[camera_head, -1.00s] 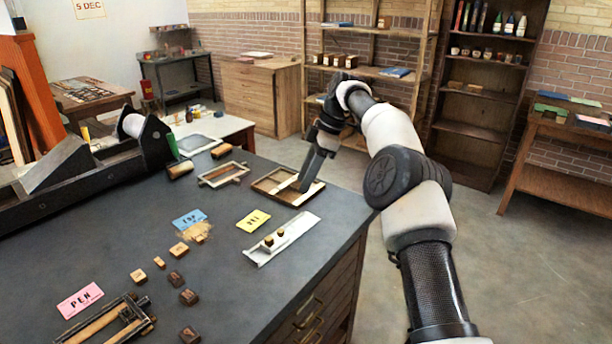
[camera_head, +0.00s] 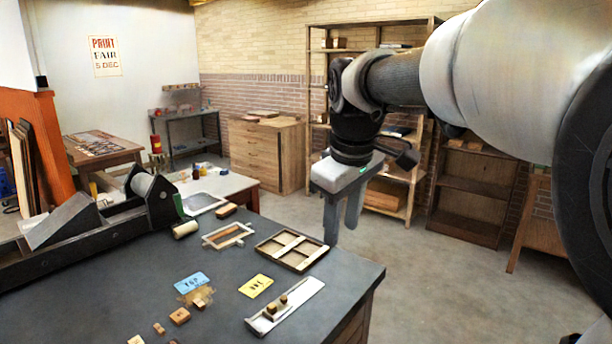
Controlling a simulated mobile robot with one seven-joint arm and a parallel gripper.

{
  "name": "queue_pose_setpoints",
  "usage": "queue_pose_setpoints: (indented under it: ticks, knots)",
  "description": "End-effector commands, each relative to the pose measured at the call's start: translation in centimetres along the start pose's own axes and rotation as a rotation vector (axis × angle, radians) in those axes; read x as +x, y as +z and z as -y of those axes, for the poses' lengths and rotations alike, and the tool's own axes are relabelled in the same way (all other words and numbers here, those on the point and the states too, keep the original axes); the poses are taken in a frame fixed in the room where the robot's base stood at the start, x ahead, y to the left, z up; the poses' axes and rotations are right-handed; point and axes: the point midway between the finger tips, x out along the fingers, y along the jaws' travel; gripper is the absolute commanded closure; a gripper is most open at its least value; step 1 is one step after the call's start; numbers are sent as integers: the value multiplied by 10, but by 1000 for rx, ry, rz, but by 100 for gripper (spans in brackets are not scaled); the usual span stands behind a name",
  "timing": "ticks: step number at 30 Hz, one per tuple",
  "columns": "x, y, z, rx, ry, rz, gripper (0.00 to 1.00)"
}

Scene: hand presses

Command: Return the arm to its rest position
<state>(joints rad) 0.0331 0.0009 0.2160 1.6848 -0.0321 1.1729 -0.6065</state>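My gripper (camera_head: 343,218) hangs in the air with its fingers pointing down, right of the wooden tray and above the far right edge of the dark worktop. Its two fingers stand apart, with a gap between them and nothing seen in it. My arm (camera_head: 440,75) is raised and bent, and it fills the upper right of the view. The wooden tray with pale bars (camera_head: 292,250) lies on the worktop, clear of the gripper.
The dark worktop (camera_head: 120,285) also bears a metal composing stick (camera_head: 285,305) with small blocks, a blue card (camera_head: 191,283), a yellow card (camera_head: 256,286), a wooden frame (camera_head: 227,235) and a press (camera_head: 90,215). Shelves (camera_head: 470,185) stand behind my arm. Open floor lies right of the worktop.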

Motion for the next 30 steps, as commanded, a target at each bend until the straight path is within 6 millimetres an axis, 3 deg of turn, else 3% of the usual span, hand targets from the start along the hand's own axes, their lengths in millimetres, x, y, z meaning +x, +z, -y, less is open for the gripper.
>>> queue_pose_setpoints:
  ticks: [1,5,9,12,18,30]
  knots:
    - [-14,25,10,80,32,-10,64]
    - [-26,86,34,305,83,-49,64]
    - [-24,144,61,534,110,-109,64]
    - [-16,174,78,658,112,-147,64]
    - [-3,200,95,781,105,-188,64]
    - [-1,202,97,791,103,-188,64]
